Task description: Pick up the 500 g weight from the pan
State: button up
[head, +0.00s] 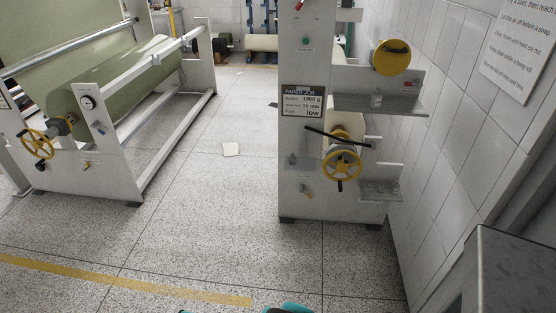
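I cannot pick out a pan or a 500 g weight for sure. A small grey block (377,98) stands on the upper grey shelf (350,104) on the right side of a white machine stand (301,205). A lower grey shelf (388,196) also has a small grey thing on it, too small to make out. No marking on either can be read. A sign (303,101) on the stand reads "PAPER JOB", 1000 g, 20 mm, low. My gripper does not show; only teal and dark shapes touch the bottom edge.
The stand has a yellow handwheel (342,166) with a dark lever and a yellow-capped roll (391,57). A roller frame with green paper (115,80) stands at left. A grey cabinet (515,260) is at the lower right.

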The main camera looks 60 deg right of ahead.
aim_at(292, 159)
jog(key=u, duration=0.15)
jog(key=i, duration=0.8)
jog(key=z, duration=0.7)
jog(key=i, duration=0.7)
jog(key=z, duration=0.45)
